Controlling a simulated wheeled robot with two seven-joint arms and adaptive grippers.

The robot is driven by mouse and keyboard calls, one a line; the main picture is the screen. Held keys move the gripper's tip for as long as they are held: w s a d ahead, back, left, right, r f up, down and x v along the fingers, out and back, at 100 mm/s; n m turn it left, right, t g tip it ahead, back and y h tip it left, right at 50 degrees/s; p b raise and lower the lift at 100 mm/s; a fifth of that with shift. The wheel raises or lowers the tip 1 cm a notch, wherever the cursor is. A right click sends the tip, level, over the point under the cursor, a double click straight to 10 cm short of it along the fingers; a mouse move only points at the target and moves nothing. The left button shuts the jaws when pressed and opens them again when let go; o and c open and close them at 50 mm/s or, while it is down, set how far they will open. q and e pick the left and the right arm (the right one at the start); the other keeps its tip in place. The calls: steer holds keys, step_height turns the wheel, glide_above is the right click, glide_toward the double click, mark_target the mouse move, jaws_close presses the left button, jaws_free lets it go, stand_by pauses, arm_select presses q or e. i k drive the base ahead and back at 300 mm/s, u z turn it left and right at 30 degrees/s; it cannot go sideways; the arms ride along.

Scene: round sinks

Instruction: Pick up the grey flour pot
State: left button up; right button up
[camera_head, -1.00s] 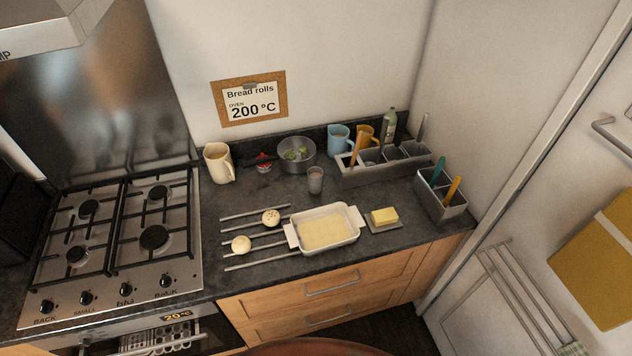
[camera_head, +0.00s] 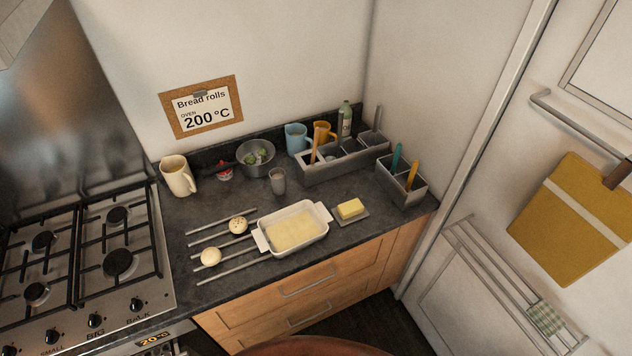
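A small grey cup-shaped pot (camera_head: 278,181) stands upright on the dark worktop (camera_head: 225,205), behind the white baking dish; it is the likeliest grey flour pot, but I cannot see its contents. A wider grey metal pot (camera_head: 256,160) with green pieces inside stands behind it, near the wall. Neither of my grippers is in view.
A white dish (camera_head: 297,229), bread rolls (camera_head: 211,257) on rails and butter (camera_head: 350,208) lie in front. A cream jug (camera_head: 178,176) stands left, grey organisers (camera_head: 345,163) right. The hob (camera_head: 85,265) is far left. A brown curved edge (camera_head: 310,347) shows below.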

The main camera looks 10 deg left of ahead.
mark_target(278, 176)
steer(key=z, duration=0.75)
steer(key=i, duration=0.65)
steer(key=u, duration=1)
